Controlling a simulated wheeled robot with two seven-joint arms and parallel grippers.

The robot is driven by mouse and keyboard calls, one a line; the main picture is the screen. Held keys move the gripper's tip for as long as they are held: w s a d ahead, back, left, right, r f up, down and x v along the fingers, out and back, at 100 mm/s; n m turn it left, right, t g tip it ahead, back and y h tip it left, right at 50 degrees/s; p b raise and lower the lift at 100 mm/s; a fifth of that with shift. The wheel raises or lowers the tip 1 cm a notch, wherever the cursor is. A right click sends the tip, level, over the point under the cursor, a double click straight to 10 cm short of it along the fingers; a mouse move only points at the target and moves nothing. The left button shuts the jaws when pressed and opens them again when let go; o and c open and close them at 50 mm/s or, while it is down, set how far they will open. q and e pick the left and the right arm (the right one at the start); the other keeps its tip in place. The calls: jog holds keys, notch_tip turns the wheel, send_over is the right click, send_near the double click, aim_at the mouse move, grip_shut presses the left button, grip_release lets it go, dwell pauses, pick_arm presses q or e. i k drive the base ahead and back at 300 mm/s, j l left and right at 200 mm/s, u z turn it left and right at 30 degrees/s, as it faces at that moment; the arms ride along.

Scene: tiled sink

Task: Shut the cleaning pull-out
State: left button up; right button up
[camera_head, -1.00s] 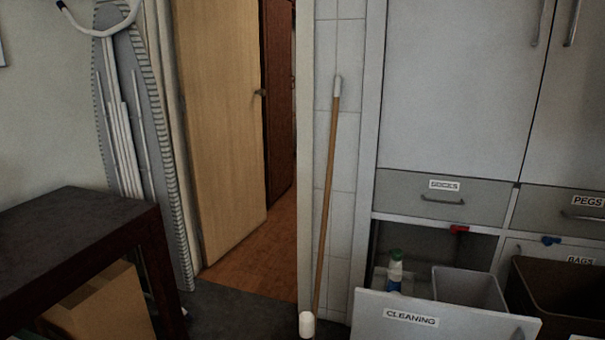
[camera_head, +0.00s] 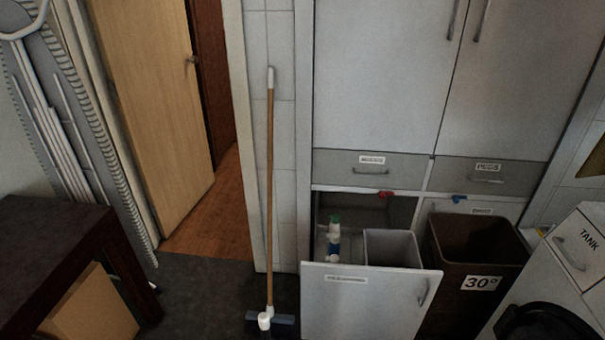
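The cleaning pull-out (camera_head: 365,303) stands open at the bottom of the cabinet, its white front well forward of the cabinet face. Its label is blurred now but read CLEANING in the earlier frame. A handle (camera_head: 424,292) sits at the right of the front. Inside are a white bottle with a green cap (camera_head: 333,238) and a grey bin (camera_head: 392,248). A red piece (camera_head: 386,194) shows at the top edge of the opening. Neither of my grippers is in view.
A broom (camera_head: 270,190) leans on the tiled strip left of the pull-out, its head on the floor. A brown bin marked 30° (camera_head: 472,262) stands close on the right. A dark table (camera_head: 60,255) is at left; dark floor (camera_head: 200,290) lies clear between.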

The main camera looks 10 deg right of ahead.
aim_at(349, 300)
jog(key=z, duration=0.9)
jog(key=i+j+u, duration=0.15)
jog(key=i+u, duration=0.25)
jog(key=i+j+u, duration=0.1)
jog(key=u, duration=0.3)
jog(key=i, duration=0.1)
